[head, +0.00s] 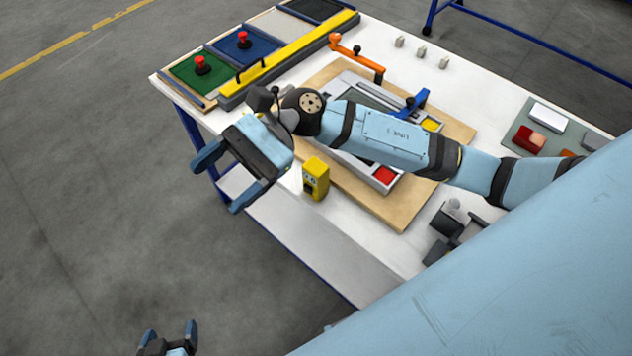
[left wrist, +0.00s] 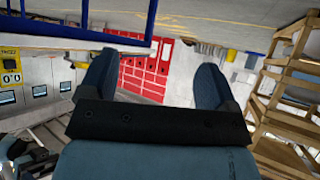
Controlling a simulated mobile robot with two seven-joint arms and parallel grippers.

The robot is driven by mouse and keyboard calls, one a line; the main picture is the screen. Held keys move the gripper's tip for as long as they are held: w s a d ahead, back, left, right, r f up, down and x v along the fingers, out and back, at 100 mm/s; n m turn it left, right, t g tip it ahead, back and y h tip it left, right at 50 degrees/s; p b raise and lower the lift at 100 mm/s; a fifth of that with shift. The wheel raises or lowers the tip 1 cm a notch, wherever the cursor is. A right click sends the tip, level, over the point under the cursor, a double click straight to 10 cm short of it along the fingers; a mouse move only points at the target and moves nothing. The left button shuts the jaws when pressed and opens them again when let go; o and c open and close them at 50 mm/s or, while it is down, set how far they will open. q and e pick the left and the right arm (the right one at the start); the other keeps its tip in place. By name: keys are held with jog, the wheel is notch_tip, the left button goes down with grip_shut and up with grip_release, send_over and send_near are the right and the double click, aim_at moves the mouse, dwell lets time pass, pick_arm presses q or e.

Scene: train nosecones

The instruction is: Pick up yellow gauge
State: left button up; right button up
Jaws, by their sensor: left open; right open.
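The yellow gauge (head: 316,177), a small block with a dark face, stands upright at the near edge of the white workbench (head: 290,234). My right gripper (head: 214,183) is open and empty, to the left of the gauge and out past the bench edge. The two look close in the picture, but I cannot tell the depth between them. My left gripper (head: 173,338) is open and empty, low over the floor and away from the bench. Its spread fingers also show in the left wrist view (left wrist: 155,80), with nothing between them.
A wooden board (head: 400,220) with a grey fixture lies behind the gauge, partly under my right arm. Green (head: 200,72) and blue (head: 243,45) panels with red knobs and a yellow bar (head: 290,58) lie farther back. A wooden rack (left wrist: 285,120) and red cabinets (left wrist: 145,75) are in the distance.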

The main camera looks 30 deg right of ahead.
jog(key=w+d+f+n+h+b, duration=0.1)
jog(key=d+f+n+h+b, duration=0.1)
jog(key=d+f+n+h, duration=0.45)
jog(key=n+t+h+b, duration=0.3)
jog(key=n+t+h, duration=0.2)
jog(key=n+h, duration=0.4)
send_over(316, 166)
jog(key=h, duration=0.1)
jog(key=shift+m, duration=0.45)
jog(key=f, duration=0.8)
jog(key=shift+w+a+f, duration=0.1)
jog(key=shift+w, duration=0.2)
jog(key=f, duration=0.1)
jog(key=f+p, duration=0.1)
jog(key=f, duration=0.3)
jog(key=shift+s, duration=0.3)
jog(key=shift+f, duration=0.3)
jog(key=shift+c, duration=0.2)
jog(key=c, duration=1.1)
